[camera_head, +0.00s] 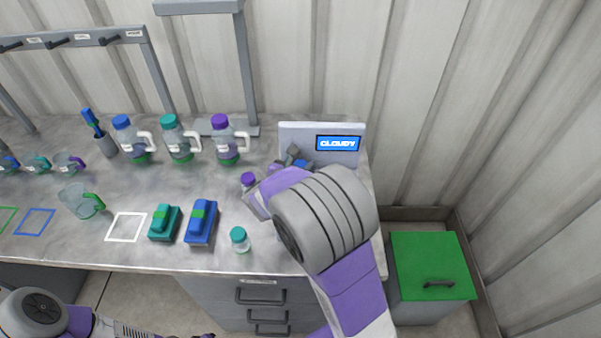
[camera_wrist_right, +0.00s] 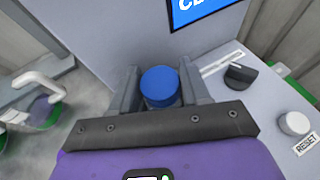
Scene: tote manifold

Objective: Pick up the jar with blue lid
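The jar with the blue lid shows its round blue lid (camera_wrist_right: 160,86) in the right wrist view; its body is hidden below. In the head view a bit of blue lid (camera_head: 301,164) shows beside my right gripper (camera_head: 292,156), by the grey instrument. My right gripper's two grey fingers (camera_wrist_right: 161,92) stand on either side of the lid in the wrist view, very close to it. I cannot tell whether they press on it. Of my left arm, only a part shows at the lower left of the head view; its fingers cannot be made out.
The grey instrument (camera_head: 346,160) has a screen reading CLOUDY, a black knob (camera_wrist_right: 239,76) and a white reset button (camera_wrist_right: 295,123). A purple-lidded jar (camera_head: 248,180) and a teal-lidded jar (camera_head: 239,239) stand to the left. Several jugs stand behind. A green-lidded bin (camera_head: 430,262) is right.

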